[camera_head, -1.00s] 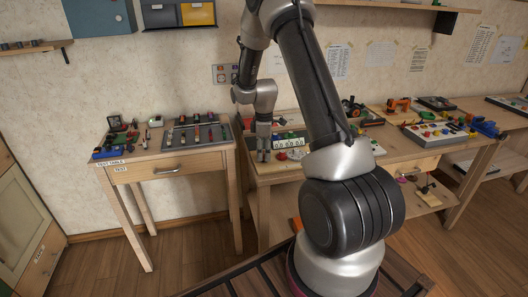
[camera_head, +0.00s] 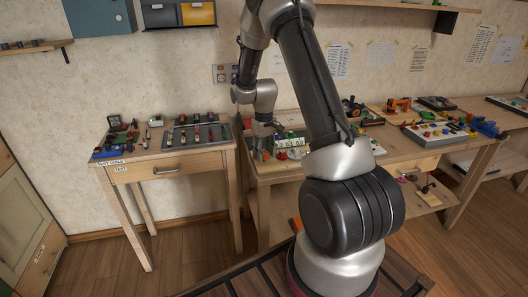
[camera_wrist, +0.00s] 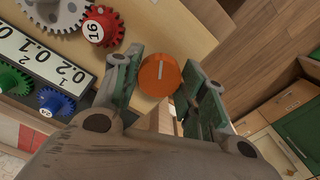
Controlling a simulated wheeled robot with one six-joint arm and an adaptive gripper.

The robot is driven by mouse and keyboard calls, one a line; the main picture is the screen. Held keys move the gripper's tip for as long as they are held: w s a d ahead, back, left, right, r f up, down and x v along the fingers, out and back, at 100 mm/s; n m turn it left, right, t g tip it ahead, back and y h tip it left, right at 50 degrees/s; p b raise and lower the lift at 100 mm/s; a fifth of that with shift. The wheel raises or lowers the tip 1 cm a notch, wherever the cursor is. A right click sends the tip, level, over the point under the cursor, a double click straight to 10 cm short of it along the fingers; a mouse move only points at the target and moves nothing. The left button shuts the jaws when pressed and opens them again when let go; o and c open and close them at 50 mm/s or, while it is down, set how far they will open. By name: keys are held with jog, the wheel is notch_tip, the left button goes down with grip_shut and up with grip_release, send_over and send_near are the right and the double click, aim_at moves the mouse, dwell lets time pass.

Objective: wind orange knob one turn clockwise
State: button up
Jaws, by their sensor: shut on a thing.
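The orange knob (camera_wrist: 157,79) is a round disc with a pale line on its face, which runs nearly upright in the wrist view. My gripper (camera_wrist: 164,68) is shut on the knob, with one green-grey finger on its left side and the other on its right. In the head view my gripper (camera_head: 265,143) points down over the left end of the long workbench; the knob cannot be made out clearly there.
Close to the left finger are a red gear (camera_wrist: 103,27) marked 16, a grey gear (camera_wrist: 55,12), a white number strip (camera_wrist: 38,55) and a blue gear (camera_wrist: 55,101). A separate small table (camera_head: 170,170) stands to the left, with a gap between it and the bench.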

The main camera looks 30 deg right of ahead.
jog(key=m, duration=0.4)
jog(key=shift+m, duration=0.3)
jog(key=m, duration=0.4)
jog(key=shift+a+m, duration=0.1)
jog(key=shift+m, duration=0.2)
jog(key=m, duration=0.4)
jog(key=shift+w, duration=0.1)
jog(key=m, duration=0.5)
jog(key=shift+m, duration=0.3)
jog(key=o, duration=1)
notch_tip(320, 180, up, 12)
jog(key=shift+r, duration=0.1)
